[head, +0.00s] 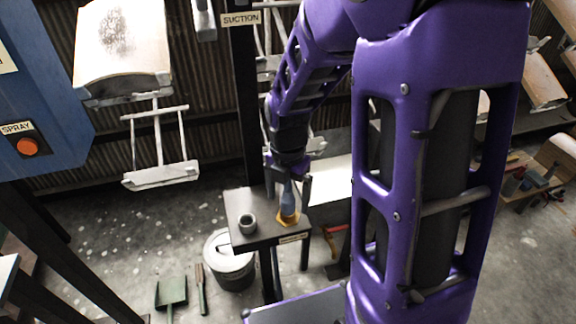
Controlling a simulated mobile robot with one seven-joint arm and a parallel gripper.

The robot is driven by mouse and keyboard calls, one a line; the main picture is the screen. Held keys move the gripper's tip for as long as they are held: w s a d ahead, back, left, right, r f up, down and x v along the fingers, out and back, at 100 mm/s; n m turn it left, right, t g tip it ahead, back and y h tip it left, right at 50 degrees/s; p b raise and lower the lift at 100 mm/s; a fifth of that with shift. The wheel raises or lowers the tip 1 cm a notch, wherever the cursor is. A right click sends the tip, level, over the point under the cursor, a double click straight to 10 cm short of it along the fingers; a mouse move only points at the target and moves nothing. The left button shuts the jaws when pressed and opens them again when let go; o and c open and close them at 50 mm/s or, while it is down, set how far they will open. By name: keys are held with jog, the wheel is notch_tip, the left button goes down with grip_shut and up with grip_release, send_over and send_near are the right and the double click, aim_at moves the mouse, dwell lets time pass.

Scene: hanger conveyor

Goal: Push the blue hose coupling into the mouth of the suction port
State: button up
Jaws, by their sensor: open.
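The blue hose coupling (287,198) stands upright on a yellow-orange base on a small dark table (237,203). My gripper (287,180) points down over the coupling, with its fingers apart on either side of the coupling's upper part. I cannot tell whether the fingers touch it. A SUCTION sign (241,19) is on a dark post at the top. The mouth of the suction port cannot be made out clearly.
A grey round cup or ring (247,224) stands on the table, left of the coupling. A lidded bucket (229,262), green dustpan (171,293) and brush are on the floor. A blue cabinet (45,90) with a SPRAY button is at left. Hanging panels (122,40) are behind.

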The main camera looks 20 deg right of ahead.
notch_tip(320, 180, up, 16)
jog(key=p, duration=0.3)
jog(key=shift+r, duration=0.15)
